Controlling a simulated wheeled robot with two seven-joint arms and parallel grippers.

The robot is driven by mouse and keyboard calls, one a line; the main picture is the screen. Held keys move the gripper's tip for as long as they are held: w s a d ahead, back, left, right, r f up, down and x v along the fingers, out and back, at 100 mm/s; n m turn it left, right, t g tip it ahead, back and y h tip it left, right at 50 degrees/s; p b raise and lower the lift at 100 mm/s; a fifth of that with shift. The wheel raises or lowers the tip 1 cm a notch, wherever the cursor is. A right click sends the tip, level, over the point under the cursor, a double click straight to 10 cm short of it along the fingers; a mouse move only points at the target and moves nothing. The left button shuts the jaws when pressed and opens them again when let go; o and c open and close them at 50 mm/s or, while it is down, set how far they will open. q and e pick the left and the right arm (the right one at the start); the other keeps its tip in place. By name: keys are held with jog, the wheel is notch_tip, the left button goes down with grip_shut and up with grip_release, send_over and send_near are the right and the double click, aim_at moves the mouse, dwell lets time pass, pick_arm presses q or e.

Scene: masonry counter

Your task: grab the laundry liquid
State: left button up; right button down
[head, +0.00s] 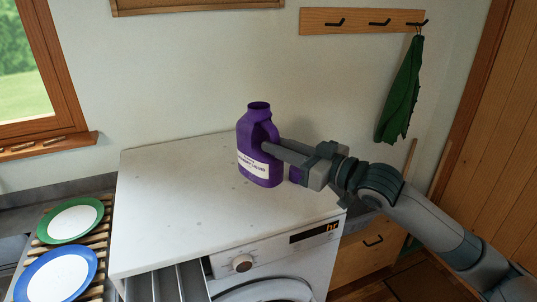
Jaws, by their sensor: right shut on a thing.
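The laundry liquid (255,148) is a purple jug with a white label, in the middle of the head view. It is upright above the white counter top, towards its right side; I cannot tell whether its base touches the surface. My right gripper (278,160) reaches in from the right and is shut on the jug at its right side. The fingertips are partly hidden by the jug. My left gripper is not in view.
The white counter top (170,190) is bare left of the jug. A washing machine (275,262) stands below it. Plates with green (72,221) and blue (58,272) rims lie on a slatted rack at the left. A green cloth (400,90) hangs from a hook rack (350,20).

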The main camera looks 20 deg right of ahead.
jog(key=shift+s+d+r+b, duration=0.25)
jog(key=shift+s+d+r, duration=0.1)
jog(key=shift+d+r, duration=0.25)
jog(key=shift+s+d+r+b, duration=0.25)
jog(key=shift+s+d+r, duration=0.15)
jog(key=shift+d, duration=0.25)
jog(key=shift+s+d+r+b, duration=0.25)
jog(key=shift+s+d+r, duration=0.05)
jog(key=shift+d+r, duration=0.3)
jog(key=shift+d, duration=0.15)
